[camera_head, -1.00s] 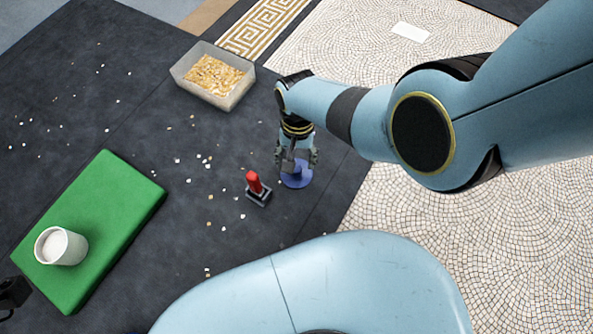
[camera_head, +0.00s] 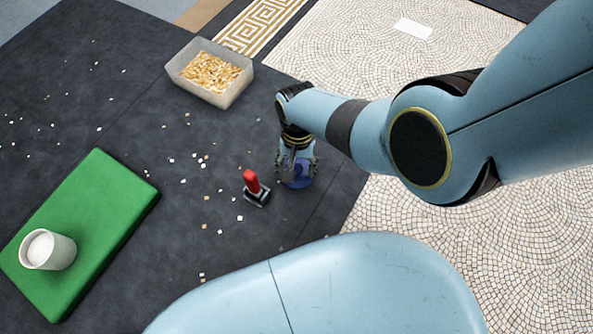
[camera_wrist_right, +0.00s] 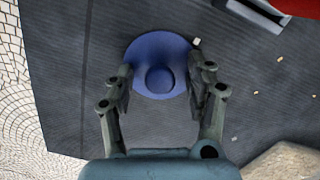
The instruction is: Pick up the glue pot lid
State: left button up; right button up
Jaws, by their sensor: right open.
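The glue pot lid is a blue disc with a round knob, lying on the dark mat. In the right wrist view the lid (camera_wrist_right: 152,52) lies between and just beyond my open right fingertips (camera_wrist_right: 160,78), with the knob centred between them. In the head view the lid (camera_head: 301,183) is partly hidden by my right gripper (camera_head: 297,165), which points down over it. I cannot tell whether the fingers touch it. The white pot (camera_head: 47,250) stands on the green pad at left. My left gripper is not clearly in view.
A translucent bin (camera_head: 232,92) of yellowish pieces is at the back. The green pad (camera_head: 103,200) lies at left. Small loose tiles are scattered on the dark mat (camera_head: 120,100). Pale mosaic floor lies at right.

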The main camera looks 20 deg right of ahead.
jog(key=c, duration=1.1)
